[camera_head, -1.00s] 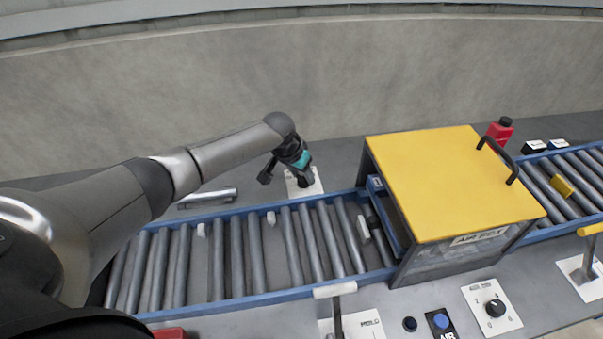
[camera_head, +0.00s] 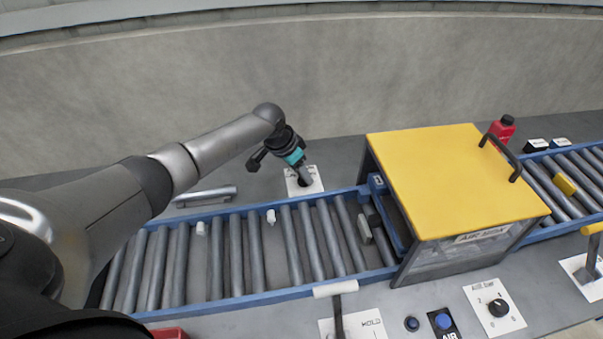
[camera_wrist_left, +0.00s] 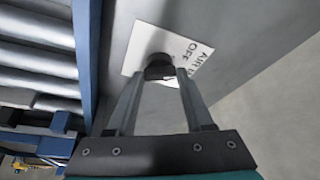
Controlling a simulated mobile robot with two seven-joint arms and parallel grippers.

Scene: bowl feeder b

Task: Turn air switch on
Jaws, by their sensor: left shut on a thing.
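The air switch (camera_wrist_left: 160,66) is a dark knob on a white plate (camera_wrist_left: 128,62), which has printed letters that include "AIR" and "OFF". The plate also shows behind the roller conveyor in the head view (camera_head: 316,186). My left gripper (camera_head: 304,180) reaches down to the plate at a tilt. In the left wrist view its two fingers (camera_wrist_left: 160,76) are shut on the dark switch, and the fingertips partly hide it. My right gripper is not in view.
The roller conveyor (camera_head: 235,298) carries small pale blocks. A yellow-topped box (camera_head: 455,180) with a black handle stands to the right. A metal bar (camera_head: 205,196) lies left of the plate. A wall (camera_head: 400,70) rises behind. Knobs and buttons line the front.

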